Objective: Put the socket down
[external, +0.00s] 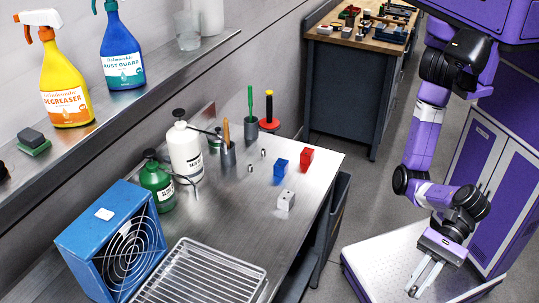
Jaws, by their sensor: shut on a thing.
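My gripper (419,280) is at the lower right, pointing down over a pale, purple-edged platform (376,258), well to the right of the steel workbench (232,212). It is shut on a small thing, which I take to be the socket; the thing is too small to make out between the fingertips. Two small metal cylinders stand on the bench, one farther back (263,153) and one nearer (250,168). I cannot tell whether they are sockets too.
On the bench are a red block (306,159), a blue block (281,170), a white block (286,200), a wire rack (203,277), a blue fan box (112,242), a white bottle (187,155) and a green bottle (157,187). The bench's right front is clear.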

